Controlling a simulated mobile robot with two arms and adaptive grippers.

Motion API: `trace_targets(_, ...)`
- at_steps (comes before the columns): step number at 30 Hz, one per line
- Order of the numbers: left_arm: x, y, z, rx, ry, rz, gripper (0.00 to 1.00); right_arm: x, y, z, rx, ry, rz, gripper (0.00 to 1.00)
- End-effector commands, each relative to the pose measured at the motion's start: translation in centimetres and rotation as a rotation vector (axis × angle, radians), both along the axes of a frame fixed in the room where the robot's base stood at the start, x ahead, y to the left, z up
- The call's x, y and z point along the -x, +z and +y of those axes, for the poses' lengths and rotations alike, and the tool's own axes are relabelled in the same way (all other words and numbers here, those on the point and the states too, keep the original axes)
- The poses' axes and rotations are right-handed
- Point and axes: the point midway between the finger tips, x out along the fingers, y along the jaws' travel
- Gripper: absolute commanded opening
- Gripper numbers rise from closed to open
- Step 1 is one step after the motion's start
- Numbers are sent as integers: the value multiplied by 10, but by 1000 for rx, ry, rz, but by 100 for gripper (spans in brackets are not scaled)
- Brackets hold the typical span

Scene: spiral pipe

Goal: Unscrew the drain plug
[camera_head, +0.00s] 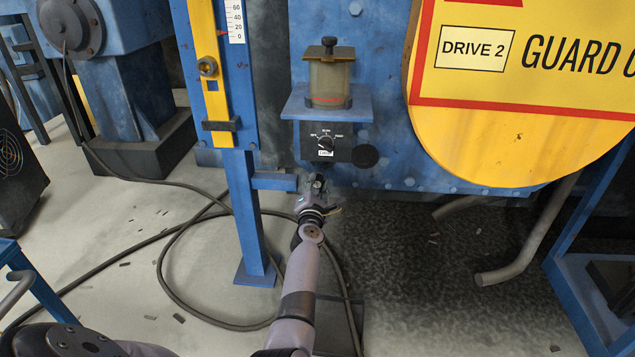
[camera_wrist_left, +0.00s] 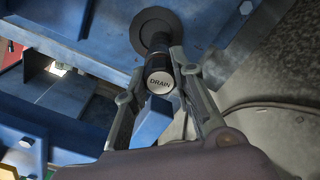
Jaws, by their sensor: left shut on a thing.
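The drain plug (camera_wrist_left: 159,80) is a dark cylinder with a light end cap marked DRAIN. In the left wrist view it sticks out of a round black flange (camera_wrist_left: 153,30) on the blue machine. My left gripper (camera_wrist_left: 160,82) has one finger on each side of the plug and is shut on it. In the head view my left gripper (camera_head: 316,186) is below the black dial panel, and the plug cannot be made out there. My right gripper does not show in either view.
A dial panel (camera_head: 323,142) and a reservoir (camera_head: 329,78) on a blue shelf are above my left gripper. A blue post (camera_head: 245,200) stands to its left. A black hose (camera_head: 170,258) loops on the floor. A yellow guard (camera_head: 500,140) is at the right.

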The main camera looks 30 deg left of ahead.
Motion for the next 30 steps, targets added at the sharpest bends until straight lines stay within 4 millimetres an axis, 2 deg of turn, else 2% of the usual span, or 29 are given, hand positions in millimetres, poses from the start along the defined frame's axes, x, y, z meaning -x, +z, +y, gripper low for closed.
trace_targets(12,0,1,0,273,0,-143,0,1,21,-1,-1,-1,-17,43)
trace_targets(20,0,1,0,287,0,-151,0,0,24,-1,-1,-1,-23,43)
trace_targets(21,0,1,0,287,0,-151,25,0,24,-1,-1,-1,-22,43)
trace_targets(26,0,1,0,285,0,-150,35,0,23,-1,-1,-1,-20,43)
trace_targets(30,0,1,0,284,1,-149,35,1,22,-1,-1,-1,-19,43)
